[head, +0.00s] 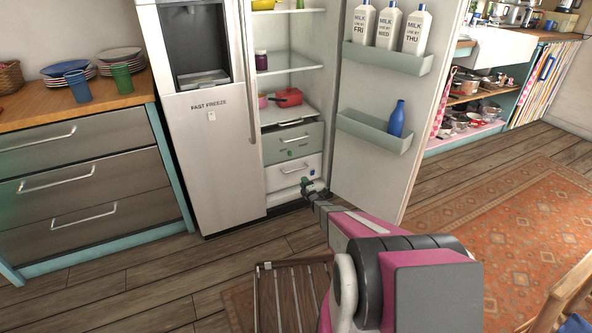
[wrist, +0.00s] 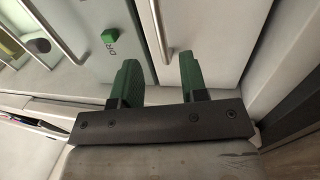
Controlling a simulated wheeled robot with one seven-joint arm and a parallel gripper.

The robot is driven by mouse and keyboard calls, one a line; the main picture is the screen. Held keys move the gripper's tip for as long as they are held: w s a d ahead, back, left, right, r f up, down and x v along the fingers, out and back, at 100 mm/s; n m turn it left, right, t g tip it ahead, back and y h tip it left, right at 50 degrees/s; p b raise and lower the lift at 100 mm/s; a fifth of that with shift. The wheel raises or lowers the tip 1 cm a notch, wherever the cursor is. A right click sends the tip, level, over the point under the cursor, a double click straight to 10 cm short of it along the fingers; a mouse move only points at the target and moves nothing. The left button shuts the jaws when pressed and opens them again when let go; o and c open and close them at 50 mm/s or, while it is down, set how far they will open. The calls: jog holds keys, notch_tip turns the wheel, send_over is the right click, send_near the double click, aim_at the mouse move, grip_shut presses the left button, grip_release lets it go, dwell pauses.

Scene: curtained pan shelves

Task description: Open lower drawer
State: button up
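The lower drawer (head: 285,179) is a white front at the bottom of the open fridge, and it looks shut. Its metal bar handle (head: 294,169) runs across the upper part of the front. My gripper (head: 306,183) is in front of this drawer, close to the handle's right end. In the wrist view, the two green fingers of my gripper (wrist: 161,72) are apart with nothing between their pads. The handle (wrist: 158,25) lies just beyond the fingertips, in line with the gap. I cannot tell whether they touch.
A grey upper drawer (head: 292,141) with its own handle (wrist: 52,30) sits above. The open fridge door (head: 372,165), with milk bottles on its rack, stands to the right. A wooden slatted stool (head: 293,290) is on the floor near my arm. Steel cabinet drawers (head: 90,185) stand left.

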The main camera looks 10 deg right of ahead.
aim_at(296, 170)
jog(key=x, duration=1)
jog(key=shift+w+a+r, duration=0.1)
jog(key=shift+w, duration=0.25)
grip_shut()
